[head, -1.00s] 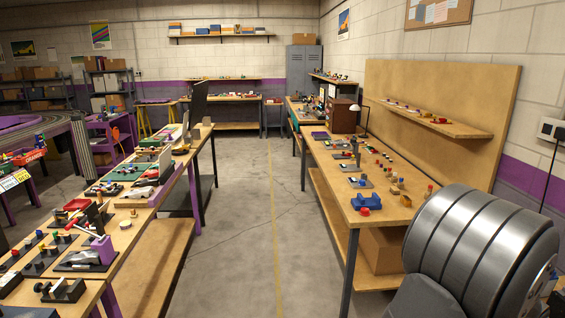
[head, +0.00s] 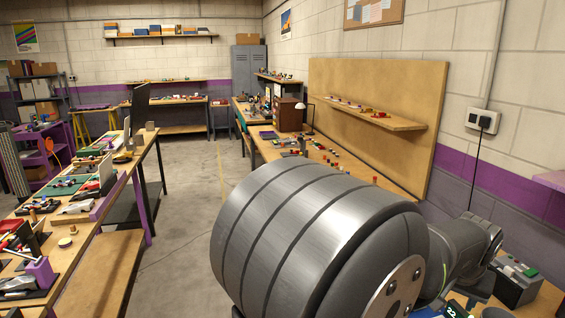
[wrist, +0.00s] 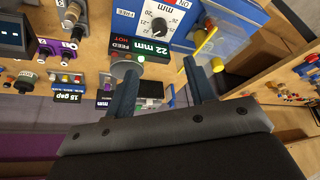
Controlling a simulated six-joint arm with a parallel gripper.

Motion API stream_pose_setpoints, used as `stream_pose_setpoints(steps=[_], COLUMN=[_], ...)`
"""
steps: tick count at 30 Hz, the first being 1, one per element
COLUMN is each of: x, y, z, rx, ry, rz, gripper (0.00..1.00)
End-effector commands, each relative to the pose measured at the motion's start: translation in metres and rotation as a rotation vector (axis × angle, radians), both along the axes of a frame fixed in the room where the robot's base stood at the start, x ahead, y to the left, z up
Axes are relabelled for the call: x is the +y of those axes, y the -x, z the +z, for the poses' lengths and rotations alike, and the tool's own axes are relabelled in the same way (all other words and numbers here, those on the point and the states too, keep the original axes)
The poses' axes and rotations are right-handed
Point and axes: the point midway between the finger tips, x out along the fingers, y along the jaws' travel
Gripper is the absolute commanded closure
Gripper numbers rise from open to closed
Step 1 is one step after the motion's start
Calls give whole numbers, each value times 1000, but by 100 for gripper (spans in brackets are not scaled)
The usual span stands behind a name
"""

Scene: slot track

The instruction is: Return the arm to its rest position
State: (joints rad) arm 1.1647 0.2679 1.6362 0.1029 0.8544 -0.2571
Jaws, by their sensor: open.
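My gripper (wrist: 158,90) shows in the wrist view with its two dark blue-grey fingers spread apart and nothing held between them. A yellow rod (wrist: 205,40) shows beyond the right finger. In the head view my large grey arm link fills the lower middle and right, and my gripper is not visible there.
In the head view a right-hand bench (head: 390,182) runs along a wooden backboard (head: 385,95). A left-hand bench (head: 95,222) holds many small parts. The floor aisle (head: 192,205) between them is clear. A grey box (head: 518,285) stands at the lower right.

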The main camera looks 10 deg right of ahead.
Motion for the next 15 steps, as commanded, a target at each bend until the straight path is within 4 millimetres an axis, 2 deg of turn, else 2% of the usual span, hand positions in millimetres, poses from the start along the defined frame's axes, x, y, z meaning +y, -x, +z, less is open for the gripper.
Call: stream_pose_setpoints(steps=[2, 3, 6, 15], x=[5, 5, -2, -20], y=[4, 4, -2, -15], z=[16, 14, -10, -64], rx=[-2, 2, 3, 2], ry=[4, -2, -5, -5], rz=[0, 0, 0, 2], gripper=[50, 50, 50, 50])
